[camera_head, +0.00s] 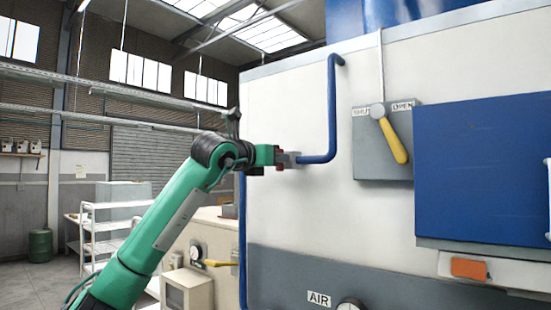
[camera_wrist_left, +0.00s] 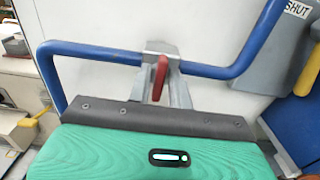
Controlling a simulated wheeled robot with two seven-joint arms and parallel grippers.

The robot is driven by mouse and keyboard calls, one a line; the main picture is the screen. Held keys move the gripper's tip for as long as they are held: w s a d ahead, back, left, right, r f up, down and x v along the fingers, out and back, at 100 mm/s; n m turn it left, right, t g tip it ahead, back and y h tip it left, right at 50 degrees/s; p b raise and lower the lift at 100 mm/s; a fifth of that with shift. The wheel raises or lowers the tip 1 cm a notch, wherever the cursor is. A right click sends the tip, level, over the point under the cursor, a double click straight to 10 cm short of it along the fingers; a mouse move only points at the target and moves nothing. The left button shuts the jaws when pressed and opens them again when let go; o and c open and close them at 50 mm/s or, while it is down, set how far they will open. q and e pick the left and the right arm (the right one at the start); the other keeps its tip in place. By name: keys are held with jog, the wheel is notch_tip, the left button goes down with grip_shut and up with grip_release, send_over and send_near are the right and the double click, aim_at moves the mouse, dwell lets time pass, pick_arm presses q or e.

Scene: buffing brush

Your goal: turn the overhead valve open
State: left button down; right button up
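The overhead valve is a grey box (camera_head: 372,165) on the white machine wall, with a SHUT label at its upper left and an OPEN label at its upper right. Its yellow lever (camera_head: 394,140) hangs from a round pivot and slants down to the right. In the left wrist view part of the valve box (camera_wrist_left: 262,62) shows at the upper right, with the SHUT label (camera_wrist_left: 297,9). My left gripper (camera_head: 291,159) is at the blue pipe (camera_head: 332,110), left of the valve and apart from the lever. Its fingers (camera_wrist_left: 160,70) overlap the pipe's horizontal run; their closure is unclear. My right gripper is not in view.
A blue panel (camera_head: 483,170) juts out right of the valve. Below are an AIR label (camera_head: 318,299) and a lower yellow handle (camera_head: 221,263) by a gauge. A white shelf cart (camera_head: 103,228) and a green drum (camera_head: 40,245) stand far left.

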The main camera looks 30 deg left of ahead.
pick_arm(q)
jog(key=n+b, duration=0.3)
jog(key=n, duration=0.3)
jog(key=n+b, duration=0.3)
jog(key=n, duration=0.2)
jog(key=n+b, duration=0.3)
jog(key=n, duration=0.3)
jog(key=shift+a+f+n+b, duration=0.25)
jog(key=shift+a+n+b, duration=0.05)
jog(key=shift+b, duration=0.1)
jog(key=shift+n, duration=0.3)
dwell(0.4)
jog(key=c, duration=1.5)
grip_release()
